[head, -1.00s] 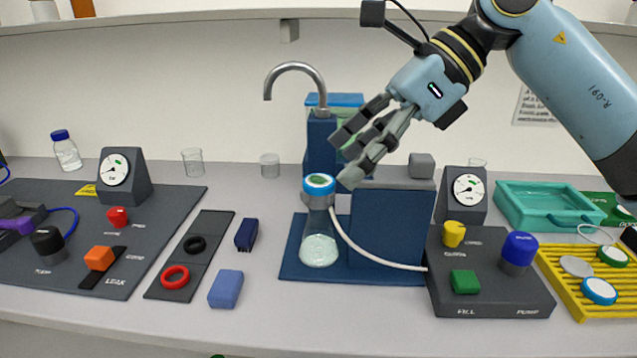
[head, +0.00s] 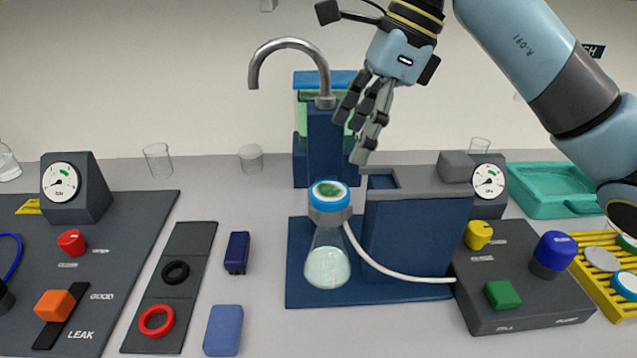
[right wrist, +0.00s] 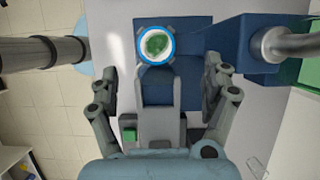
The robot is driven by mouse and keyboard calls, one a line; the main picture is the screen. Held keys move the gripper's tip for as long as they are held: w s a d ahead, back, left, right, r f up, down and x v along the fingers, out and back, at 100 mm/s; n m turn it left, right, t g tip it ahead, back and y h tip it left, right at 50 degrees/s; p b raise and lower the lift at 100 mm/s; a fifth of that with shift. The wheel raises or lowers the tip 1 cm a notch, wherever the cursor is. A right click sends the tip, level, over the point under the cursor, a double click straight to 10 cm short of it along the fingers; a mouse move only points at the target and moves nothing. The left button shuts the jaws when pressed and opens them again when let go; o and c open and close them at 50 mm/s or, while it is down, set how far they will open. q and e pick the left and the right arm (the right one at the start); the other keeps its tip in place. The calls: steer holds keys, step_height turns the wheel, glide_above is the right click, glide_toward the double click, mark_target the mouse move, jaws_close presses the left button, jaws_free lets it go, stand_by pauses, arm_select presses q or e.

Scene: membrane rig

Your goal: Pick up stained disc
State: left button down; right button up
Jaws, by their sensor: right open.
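The stained disc (head: 329,189) is white with a green stain. It lies inside the blue ring on top of a flask (head: 327,262), on a dark blue stand. In the right wrist view the disc (right wrist: 156,43) and its ring show whole, ahead of the fingers. My right gripper (head: 354,130) is open and empty, fingers pointing down, above and slightly right of the flask top in the head view, apart from it. In the right wrist view its fingers (right wrist: 161,78) are spread wide. My left gripper is not in view.
A tap (head: 290,46) arches behind the flask. A blue block (head: 415,235) stands right of it, with a white hose (head: 390,270) in front. A yellow rack (head: 607,292) holds several discs at the right.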

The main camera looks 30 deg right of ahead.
mark_target(326, 191)
steer(key=x, duration=0.3)
steer(key=shift+s+a+f, duration=0.1)
steer(key=shift+s+a, duration=0.1)
steer(key=shift+s, duration=0.1)
steer(key=shift+w+a+f+p, duration=0.15)
steer(key=shift+f+p, duration=0.1)
steer(key=shift+p, duration=0.15)
steer(key=p+x, duration=0.1)
steer(key=x, duration=0.2)
steer(key=shift+w+a+f+p, duration=0.1)
steer(key=shift+a+f+p, duration=0.1)
steer(key=shift+f+p, duration=0.15)
steer(key=shift+a+f, duration=0.15)
steer(key=shift+f, duration=0.15)
steer(key=shift+w+f, duration=0.15)
steer(key=shift+f, duration=0.05)
steer(key=c, duration=0.5)
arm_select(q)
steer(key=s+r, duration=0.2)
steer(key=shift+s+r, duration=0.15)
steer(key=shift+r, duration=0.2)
arm_select(e)
steer(key=c, duration=0.6)
